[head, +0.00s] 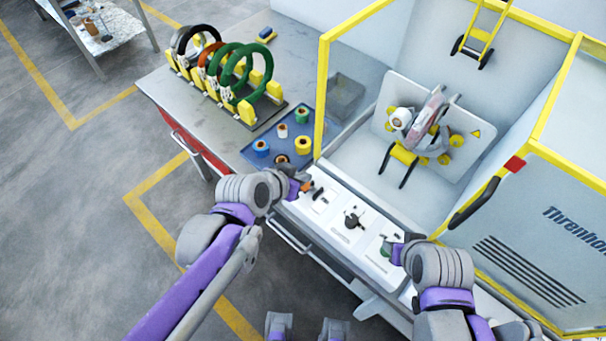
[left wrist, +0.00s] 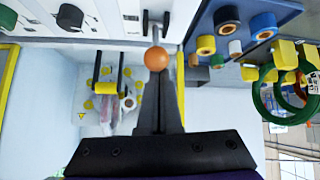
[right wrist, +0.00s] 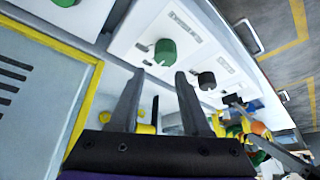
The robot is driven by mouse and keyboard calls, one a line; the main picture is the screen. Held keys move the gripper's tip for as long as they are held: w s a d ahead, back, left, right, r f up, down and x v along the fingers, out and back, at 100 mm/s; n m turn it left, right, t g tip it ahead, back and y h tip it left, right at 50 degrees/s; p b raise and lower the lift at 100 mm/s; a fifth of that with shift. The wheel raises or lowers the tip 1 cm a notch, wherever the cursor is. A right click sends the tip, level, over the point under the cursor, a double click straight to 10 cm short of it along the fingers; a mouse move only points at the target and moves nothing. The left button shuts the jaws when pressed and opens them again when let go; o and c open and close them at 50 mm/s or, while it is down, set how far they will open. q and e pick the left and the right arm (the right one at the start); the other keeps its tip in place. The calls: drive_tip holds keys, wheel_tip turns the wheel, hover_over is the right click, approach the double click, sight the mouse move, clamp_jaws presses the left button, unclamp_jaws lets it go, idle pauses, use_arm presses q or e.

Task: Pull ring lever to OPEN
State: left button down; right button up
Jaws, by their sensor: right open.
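The ring lever, with its orange ball knob (head: 307,186), stands at the left end of the white control panel (head: 338,226). In the left wrist view the knob (left wrist: 157,59) and its thin grey rod lie right at my left gripper's tips. My left gripper (head: 295,188) has its fingers close together at the lever and appears shut on it; the knob partly hides the exact contact. My right gripper (right wrist: 156,78) is open and empty at the panel's right part, close to a green knob (right wrist: 166,52). The green knob (head: 386,251) is partly hidden in the head view.
A black knob (head: 353,219) sits mid-panel. Behind it is the yellow-framed machine cabinet (head: 320,95) with the winding head inside. On the left, a grey table (head: 160,88) carries a rack of coils and a blue tray (head: 255,151) with tape rolls.

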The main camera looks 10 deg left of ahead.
use_arm(q)
drive_tip(key=shift+s+f, duration=0.1)
drive_tip(key=w+d+r+p, duration=0.1)
drive_tip(key=w+r+p, duration=0.1)
drive_tip(key=w+r, duration=0.1)
use_arm(e)
drive_tip(key=shift+w+d+r, duration=0.1)
drive_tip(key=shift+w+r, duration=0.05)
drive_tip(key=shift+r, duration=0.35)
drive_tip(key=shift+w+d+r, duration=0.1)
drive_tip(key=shift+w+r, duration=0.05)
drive_tip(key=shift+r, duration=0.35)
use_arm(q)
drive_tip(key=s+a+f+v, duration=0.1)
drive_tip(key=v, duration=0.8)
drive_tip(key=shift+s+p, duration=0.3)
drive_tip(key=shift+p, duration=0.1)
use_arm(e)
drive_tip(key=shift+w+r, duration=0.35)
drive_tip(key=shift+r, duration=0.55)
use_arm(q)
drive_tip(key=shift+f, duration=0.1)
